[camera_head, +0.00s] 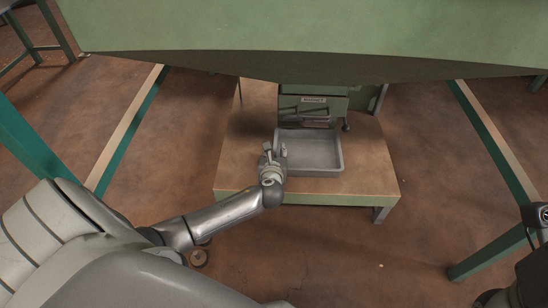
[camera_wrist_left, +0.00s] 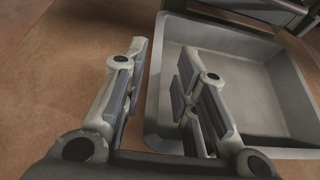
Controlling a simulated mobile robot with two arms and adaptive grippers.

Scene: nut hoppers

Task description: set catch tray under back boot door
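The catch tray (camera_head: 318,152) is a shallow grey rectangular tray, empty, on a low brown-topped stand in front of a green boot. In the left wrist view the tray (camera_wrist_left: 245,80) fills the right half. My left gripper (camera_head: 275,150) is at the tray's left side. In the left wrist view this gripper (camera_wrist_left: 165,85) is open, with one finger outside the tray's left wall and the other inside it. A gap shows between the fingers. The boot has a labelled front (camera_head: 314,100); the label is too small to read. My right gripper is not in view.
The low stand (camera_head: 240,165) has bare top left and right of the tray. A large green hopper body (camera_head: 300,30) overhangs and hides the boot's upper part. Green legs stand at far left and lower right (camera_head: 490,252). Open brown floor (camera_head: 330,250) lies in front.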

